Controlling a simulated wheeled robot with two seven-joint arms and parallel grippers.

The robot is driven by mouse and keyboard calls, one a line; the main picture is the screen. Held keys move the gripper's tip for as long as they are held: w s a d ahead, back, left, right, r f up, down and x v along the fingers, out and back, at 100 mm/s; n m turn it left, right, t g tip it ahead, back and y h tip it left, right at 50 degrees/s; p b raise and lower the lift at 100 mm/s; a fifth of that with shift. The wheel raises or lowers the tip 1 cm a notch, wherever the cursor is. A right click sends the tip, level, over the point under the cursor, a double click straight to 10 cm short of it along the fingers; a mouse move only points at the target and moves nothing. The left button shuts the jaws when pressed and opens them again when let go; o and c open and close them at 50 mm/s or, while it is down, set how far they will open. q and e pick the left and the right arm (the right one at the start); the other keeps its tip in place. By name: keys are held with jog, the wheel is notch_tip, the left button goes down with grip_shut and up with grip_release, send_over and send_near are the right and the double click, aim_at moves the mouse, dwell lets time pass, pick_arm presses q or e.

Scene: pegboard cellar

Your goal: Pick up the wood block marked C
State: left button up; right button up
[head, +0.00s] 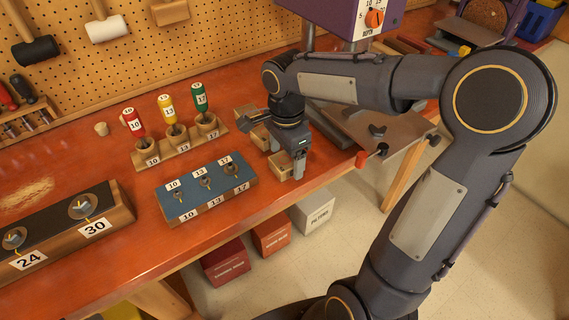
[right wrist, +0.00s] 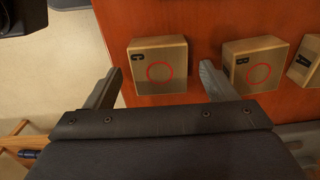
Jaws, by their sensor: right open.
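The wood block marked C (right wrist: 158,72) is a pale square block with a red circle on its top. In the right wrist view it lies on the orange-red bench top, between and ahead of my open fingers (right wrist: 161,72), with a gap on both sides. In the head view my right gripper (head: 286,156) is over this block (head: 281,172) at the bench's front edge and partly hides it. Nothing is held. My left gripper is not in view.
A wood block marked B (right wrist: 252,70) sits beside C, close to my right-hand finger in the wrist view; block A (right wrist: 306,62) is beyond it. A blue-topped numbered holder (head: 205,188) stands left of C. A grey metal plate (head: 385,128) lies to the right.

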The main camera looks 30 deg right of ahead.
jog(key=c, duration=1.1)
